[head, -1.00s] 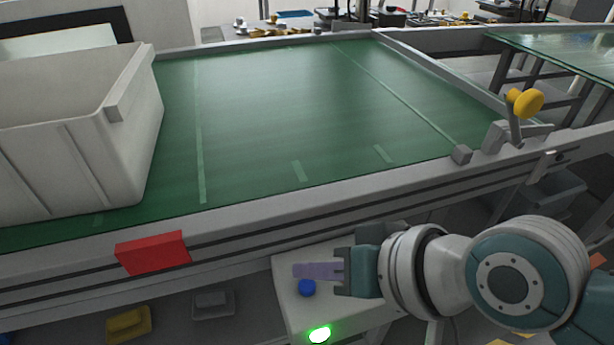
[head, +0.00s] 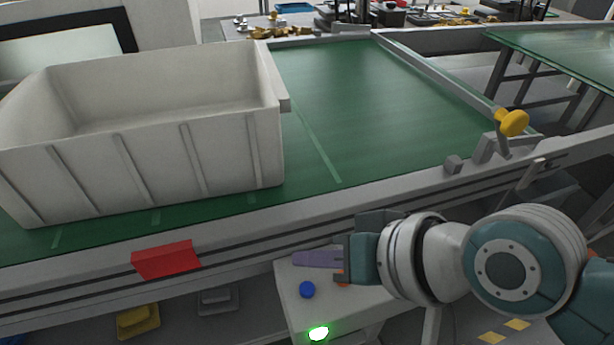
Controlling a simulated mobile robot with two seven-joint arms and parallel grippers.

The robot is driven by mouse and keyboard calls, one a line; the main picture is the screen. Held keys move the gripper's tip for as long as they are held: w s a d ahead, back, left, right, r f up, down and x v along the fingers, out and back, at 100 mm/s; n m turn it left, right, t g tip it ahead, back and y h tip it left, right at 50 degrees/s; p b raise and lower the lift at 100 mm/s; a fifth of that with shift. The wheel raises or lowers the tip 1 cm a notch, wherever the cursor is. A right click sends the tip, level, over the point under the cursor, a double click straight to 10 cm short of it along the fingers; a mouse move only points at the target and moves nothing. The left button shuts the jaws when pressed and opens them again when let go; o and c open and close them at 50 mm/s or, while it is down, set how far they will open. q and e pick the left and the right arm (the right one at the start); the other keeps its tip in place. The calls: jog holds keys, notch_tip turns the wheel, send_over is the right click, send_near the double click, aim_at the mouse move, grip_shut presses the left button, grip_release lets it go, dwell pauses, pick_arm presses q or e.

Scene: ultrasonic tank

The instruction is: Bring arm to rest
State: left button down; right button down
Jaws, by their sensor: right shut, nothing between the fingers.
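My right gripper (head: 318,260) comes in from the right, in front of the conveyor's front rail. Its fingers point left, over a light control box with a blue button (head: 306,290) and a lit green button (head: 318,333). The fingers are shut with nothing between them. They look close above the box; I cannot tell whether they touch it. My left gripper is not in view.
A large light grey bin (head: 225,160) stands on the green conveyor belt (head: 375,120) at the left. A red block (head: 166,260) is on the front rail. A yellow knob (head: 512,122) sticks up at the right rail. The belt right of the bin is clear.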

jog(key=s+d+r+g+h, duration=0.1)
jog(key=s+d+r+h, duration=0.25)
jog(key=s+d, duration=0.5)
jog(key=s+d+r+g+h, duration=0.1)
jog(key=s+d+r+h, duration=0.25)
jog(key=s+d, duration=0.5)
notch_tip(320, 180, up, 37)
jog(key=p, duration=3.8)
jog(key=shift+d+p, duration=0.25)
jog(key=shift+p, duration=0.15)
